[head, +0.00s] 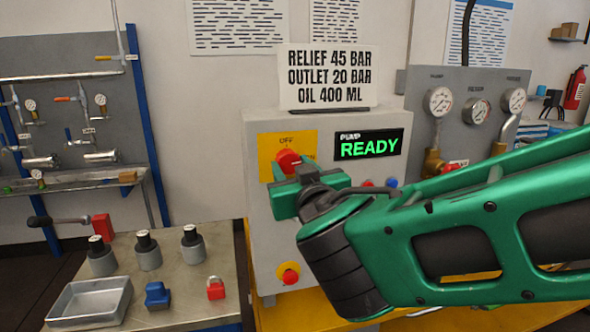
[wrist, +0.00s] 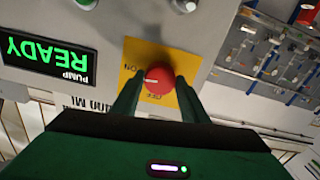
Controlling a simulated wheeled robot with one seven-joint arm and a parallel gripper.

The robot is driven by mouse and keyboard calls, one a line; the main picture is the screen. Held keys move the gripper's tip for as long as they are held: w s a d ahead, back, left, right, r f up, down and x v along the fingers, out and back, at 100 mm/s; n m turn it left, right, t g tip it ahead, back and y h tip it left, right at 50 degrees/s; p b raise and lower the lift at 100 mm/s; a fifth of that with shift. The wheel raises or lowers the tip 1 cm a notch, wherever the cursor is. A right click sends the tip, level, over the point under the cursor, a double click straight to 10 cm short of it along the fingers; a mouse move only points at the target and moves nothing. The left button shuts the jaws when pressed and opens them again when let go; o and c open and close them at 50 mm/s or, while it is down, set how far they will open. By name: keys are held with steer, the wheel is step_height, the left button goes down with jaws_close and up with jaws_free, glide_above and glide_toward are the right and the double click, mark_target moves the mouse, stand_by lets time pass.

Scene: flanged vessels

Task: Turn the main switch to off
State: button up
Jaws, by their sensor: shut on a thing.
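The main switch is a red round knob (head: 288,161) on a yellow plate (head: 307,140) on the grey cabinet front. In the head view, OFF is printed above the knob. In the wrist view, which is turned over, the knob (wrist: 158,81) shows a white mark pointing left, towards the ON label. My gripper (head: 296,175) is at the switch, and in the wrist view its two fingers (wrist: 157,88) flank the knob, shut on it. My gripper hides the lower part of the yellow plate in the head view.
A lit PUMP READY display (head: 369,147) is right of the switch. Red and blue buttons (head: 391,182) sit below it, partly behind my arm. A red stop button (head: 288,274) is lower on the cabinet (head: 262,230). A bench (head: 190,270) with vessels and a tray stands left.

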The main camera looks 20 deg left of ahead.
steer(key=n, duration=0.4)
steer(key=shift+w+d, duration=0.15)
steer(key=n, duration=0.4)
steer(key=shift+n, duration=0.4)
steer(key=n, duration=0.3)
steer(key=shift+n, duration=2.2)
steer(key=o, duration=0.9)
steer(key=shift+o, duration=0.8)
